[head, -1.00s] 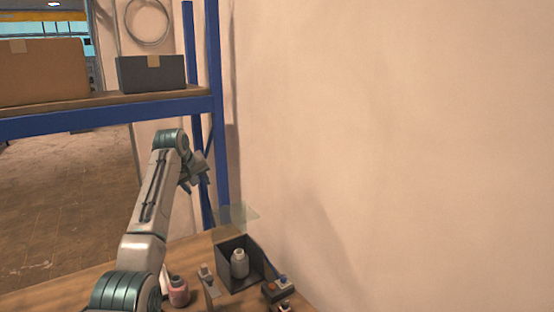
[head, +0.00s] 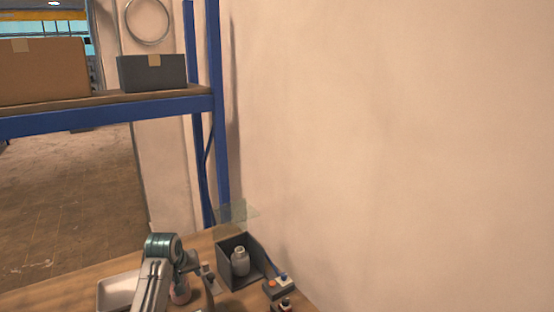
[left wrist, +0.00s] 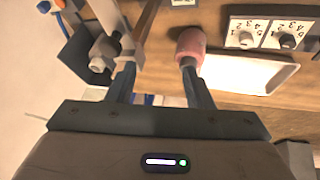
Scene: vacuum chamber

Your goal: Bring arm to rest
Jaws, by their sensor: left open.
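My left gripper (head: 190,263) is low over the wooden table in the head view, beside the dark chamber box and near a pink bottle (head: 181,294). In the left wrist view its two fingers (left wrist: 160,74) are spread apart with nothing held between them. The pink bottle (left wrist: 191,45) appears just beyond the right fingertip; I cannot tell whether they touch. A pale bottle (head: 240,262) stands inside the open dark chamber box (head: 224,252). The box (left wrist: 78,55) also shows beyond the left finger. My right gripper is not in view.
A white tray (head: 116,291) lies left of my arm. Knob panels (left wrist: 263,34) show in the wrist view. A blue shelf (head: 110,118) and wall bound the table.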

